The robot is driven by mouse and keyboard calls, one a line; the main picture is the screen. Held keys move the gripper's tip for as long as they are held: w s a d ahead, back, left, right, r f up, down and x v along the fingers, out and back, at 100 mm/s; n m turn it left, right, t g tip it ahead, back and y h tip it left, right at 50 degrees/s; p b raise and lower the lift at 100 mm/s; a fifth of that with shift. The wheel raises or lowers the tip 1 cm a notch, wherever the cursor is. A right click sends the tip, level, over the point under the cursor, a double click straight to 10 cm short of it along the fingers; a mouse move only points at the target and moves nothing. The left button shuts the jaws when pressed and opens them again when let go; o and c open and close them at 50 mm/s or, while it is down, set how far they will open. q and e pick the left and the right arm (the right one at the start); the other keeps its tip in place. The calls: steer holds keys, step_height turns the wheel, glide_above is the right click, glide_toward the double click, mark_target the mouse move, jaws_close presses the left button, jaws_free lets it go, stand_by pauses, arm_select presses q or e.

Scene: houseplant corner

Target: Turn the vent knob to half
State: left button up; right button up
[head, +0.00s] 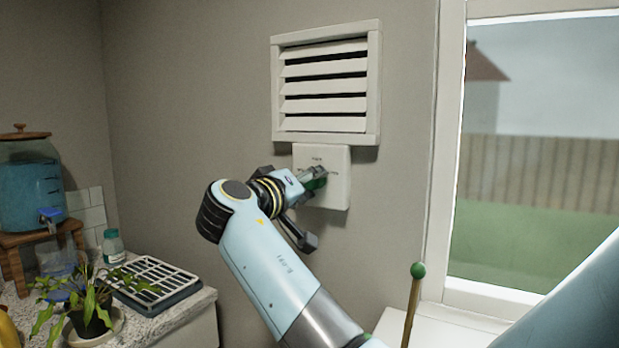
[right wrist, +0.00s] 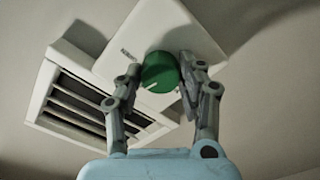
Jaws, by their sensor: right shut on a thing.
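The green vent knob (right wrist: 160,72) sits on a white plate (right wrist: 212,28) in the right wrist view, with a pale pointer mark on its face. In the head view the plate (head: 338,190) is on the wall just below the vent (head: 372,85), whose slats show dark gaps. My right gripper (right wrist: 162,80) is shut on the knob, one finger on each side. In the head view my right gripper (head: 316,180) hides most of the knob and part of the plate's lettering. The lettering is too small to read. My left gripper is out of view.
A window (head: 540,160) is to the right of the vent. A counter at the lower left holds a drying rack (head: 160,272), a potted plant (head: 90,315), a white bottle (head: 113,245) and a blue water dispenser (head: 30,190). A green-tipped stick (head: 416,285) stands near the sill.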

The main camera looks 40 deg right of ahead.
steer(key=shift+n+p, duration=0.5)
steer(key=shift+n, duration=0.6)
steer(key=o, duration=1.2)
steer(key=shift+a, duration=0.15)
steer(key=shift+c, duration=0.2)
steer(key=shift+r, duration=0.1)
